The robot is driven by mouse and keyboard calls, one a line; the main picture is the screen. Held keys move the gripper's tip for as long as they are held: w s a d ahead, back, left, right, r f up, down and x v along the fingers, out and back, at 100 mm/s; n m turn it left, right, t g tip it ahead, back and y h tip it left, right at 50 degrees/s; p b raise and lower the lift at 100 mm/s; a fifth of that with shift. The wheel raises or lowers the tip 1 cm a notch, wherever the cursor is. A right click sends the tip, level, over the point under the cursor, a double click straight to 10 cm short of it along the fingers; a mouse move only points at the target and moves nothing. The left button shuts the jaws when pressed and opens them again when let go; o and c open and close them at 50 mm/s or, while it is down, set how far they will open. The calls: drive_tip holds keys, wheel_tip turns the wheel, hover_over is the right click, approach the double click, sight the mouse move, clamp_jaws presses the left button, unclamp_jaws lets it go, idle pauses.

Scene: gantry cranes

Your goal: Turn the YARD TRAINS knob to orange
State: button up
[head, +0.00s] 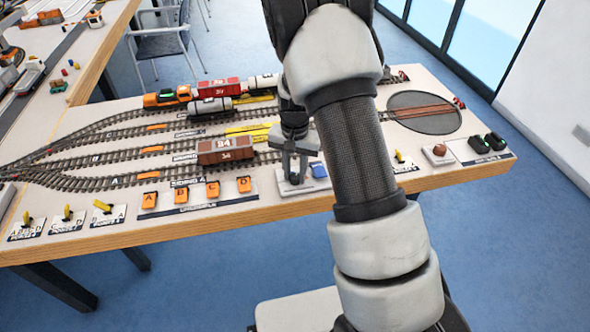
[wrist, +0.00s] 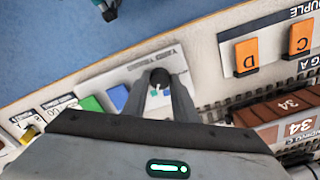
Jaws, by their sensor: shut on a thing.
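The YARD TRAINS knob (wrist: 160,78) is a small dark round knob on a pale plate (wrist: 127,78) near the table's front edge. The plate's label reads upside down in the wrist view. My gripper (wrist: 162,92) reaches down to the knob, its two fingers shut on it from either side. In the head view my gripper (head: 294,178) is over the same plate, and the fingers and arm hide most of the knob. I cannot make out an orange mark or where the knob points.
Orange switches (head: 213,189) line the front edge on the other side. A brown wagon (head: 225,150) stands on the track behind. My arm hides part of the table's right side.

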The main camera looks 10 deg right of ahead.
sight(295, 176)
drive_tip(key=m+p, duration=0.1)
drive_tip(key=m, duration=0.3)
drive_tip(key=shift+r, duration=0.15)
drive_tip(key=shift+w+m+p, duration=0.1)
drive_tip(key=shift+m+p, duration=0.6)
drive_tip(key=shift+m, duration=1.1)
drive_tip(key=o, duration=1)
drive_tip(key=shift+o, duration=0.2)
wheel_tip(295, 176, up, 17)
drive_tip(key=p, duration=0.2)
drive_tip(key=shift+r, duration=0.1)
